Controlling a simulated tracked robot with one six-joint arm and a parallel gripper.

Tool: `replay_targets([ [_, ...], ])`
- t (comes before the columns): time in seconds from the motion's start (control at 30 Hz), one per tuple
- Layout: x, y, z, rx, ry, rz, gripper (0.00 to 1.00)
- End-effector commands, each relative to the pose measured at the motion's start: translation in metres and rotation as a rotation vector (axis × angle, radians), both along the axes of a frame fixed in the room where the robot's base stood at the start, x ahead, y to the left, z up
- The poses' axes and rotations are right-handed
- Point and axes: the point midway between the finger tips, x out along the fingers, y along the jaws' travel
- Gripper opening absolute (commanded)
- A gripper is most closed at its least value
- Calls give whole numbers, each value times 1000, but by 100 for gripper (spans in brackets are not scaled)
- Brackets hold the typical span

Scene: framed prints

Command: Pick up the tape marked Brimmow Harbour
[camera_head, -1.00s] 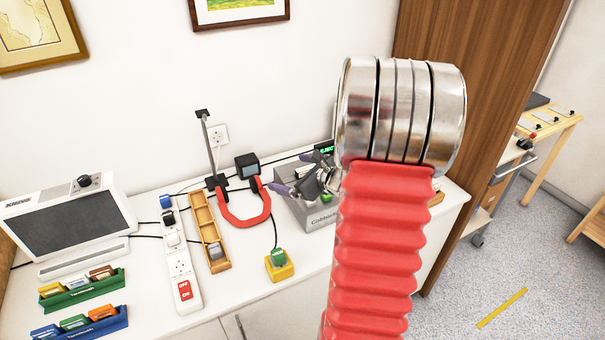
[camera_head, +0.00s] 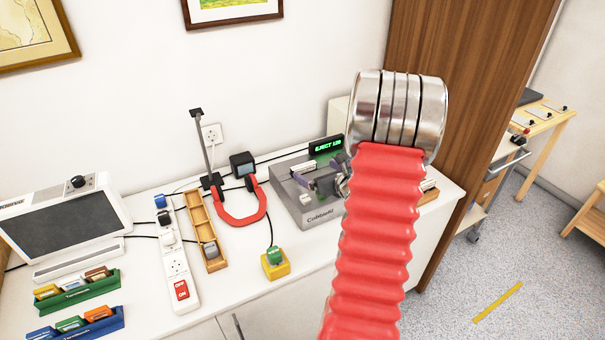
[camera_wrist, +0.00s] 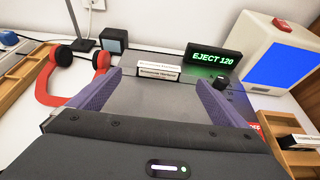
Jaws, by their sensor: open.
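A tape with white labels (camera_wrist: 158,71) stands up from the top of a grey machine (camera_wrist: 165,98); its lettering is too small to read surely. In the head view the pale tape (camera_head: 303,168) shows at the back of the grey machine (camera_head: 319,216). My gripper (camera_wrist: 160,80) is open, its purple fingers spread left and right over the machine. The tape lies beyond them, between their tips in the picture, and no contact shows. In the head view my gripper (camera_head: 326,184) is partly hidden behind my red arm.
A green display (camera_wrist: 214,58) reading EJECT 120 stands behind the machine, with a black knob near it. A blue-screened white box (camera_wrist: 275,55) is at right, above a wooden tray (camera_wrist: 300,155) holding another labelled tape. Red headphones (camera_wrist: 48,88) lie at left.

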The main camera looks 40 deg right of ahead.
Motion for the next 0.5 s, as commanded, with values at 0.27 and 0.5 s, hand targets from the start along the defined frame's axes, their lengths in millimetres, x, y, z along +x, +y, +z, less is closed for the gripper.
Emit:
replay_targets([
  [0.27,36,-11,-16,1,0,2,97],
  [0.5,51,-15,-23,1,0,2,97],
])
